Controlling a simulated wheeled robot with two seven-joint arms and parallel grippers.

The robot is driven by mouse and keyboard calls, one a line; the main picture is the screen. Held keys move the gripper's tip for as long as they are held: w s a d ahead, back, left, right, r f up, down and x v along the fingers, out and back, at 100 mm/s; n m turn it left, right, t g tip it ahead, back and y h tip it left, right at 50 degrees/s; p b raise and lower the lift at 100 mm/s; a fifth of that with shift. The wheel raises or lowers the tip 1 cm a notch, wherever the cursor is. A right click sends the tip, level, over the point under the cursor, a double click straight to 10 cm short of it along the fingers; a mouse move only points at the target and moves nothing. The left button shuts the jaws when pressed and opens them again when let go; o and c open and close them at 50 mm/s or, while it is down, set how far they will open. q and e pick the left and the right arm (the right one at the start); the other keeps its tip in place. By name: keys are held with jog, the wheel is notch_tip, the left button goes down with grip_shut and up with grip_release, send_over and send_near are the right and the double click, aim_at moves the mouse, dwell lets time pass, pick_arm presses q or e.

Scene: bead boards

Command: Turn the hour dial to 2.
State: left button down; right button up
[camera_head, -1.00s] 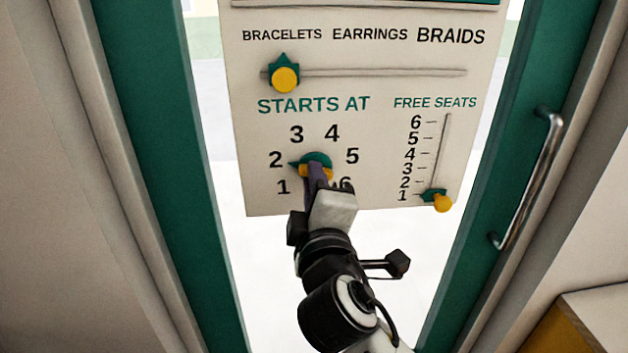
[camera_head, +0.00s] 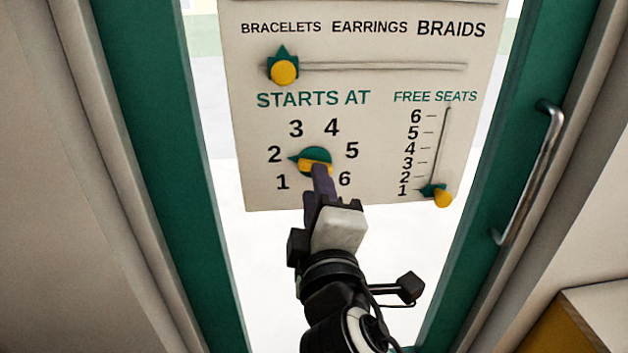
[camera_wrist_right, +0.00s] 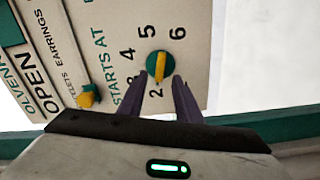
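The hour dial (camera_head: 318,153) is a green disc with a yellow bar handle, under "STARTS AT" on the white board. Its green pointer points left at the 2 (camera_head: 274,154). The dial also shows in the wrist view (camera_wrist_right: 161,66), beyond my fingertips. My right gripper (camera_head: 319,172) is just below and in front of the dial. In the wrist view its two dark purple fingers (camera_wrist_right: 160,80) are spread apart with nothing between them, one on each side of the line to the yellow handle. My left gripper is in no view.
Above the dial is a horizontal slider (camera_head: 284,70) at its left end, under "BRACELETS". To the right is the vertical free seats slider (camera_head: 441,195), low by the 1. A green door frame with a metal handle (camera_head: 530,175) stands at the right.

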jog(key=s, duration=0.4)
jog(key=s+d, duration=0.1)
jog(key=s, duration=0.1)
jog(key=shift+b, duration=0.3)
jog(key=shift+w, duration=0.1)
jog(key=s+d+f+m+g+h, duration=0.1)
jog(key=d+f+m+g+h, duration=0.35)
jog(key=d+f, duration=1.6)
jog(key=s+a+f+m+g+y, duration=0.1)
jog(key=s+f+m+g+y, duration=0.1)
jog(key=s+f+m, duration=0.3)
jog(key=s+a+f+m+g+y, duration=0.1)
jog(key=s+f+m, duration=0.4)
jog(key=s+f, duration=0.6)
notch_tip(320, 180, down, 9)
jog(key=shift+s+g+y, duration=0.25)
jog(key=shift+g+y, duration=0.3)
jog(key=shift+g, duration=0.3)
